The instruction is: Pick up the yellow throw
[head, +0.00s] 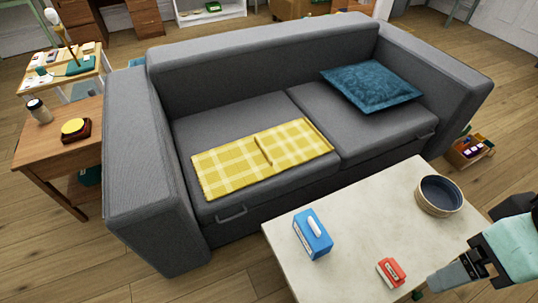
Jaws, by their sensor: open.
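The yellow throw (240,162) is a plaid cloth with pale stripes. It lies flat and folded on the left seat of the grey sofa (255,62), its right end reaching to the seam between the cushions. My gripper (430,290) is at the lower right, over the near right part of the pale table, well apart from the throw. It is open and seems empty; its fingertips are small and partly hidden at the frame's bottom edge.
The pale table (350,215) stands before the sofa, bearing a blue tissue box (313,240), a red box (391,272) and a dark round bowl (439,195). A blue cushion (371,86) lies on the right seat. A wooden side table (60,145) is at left.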

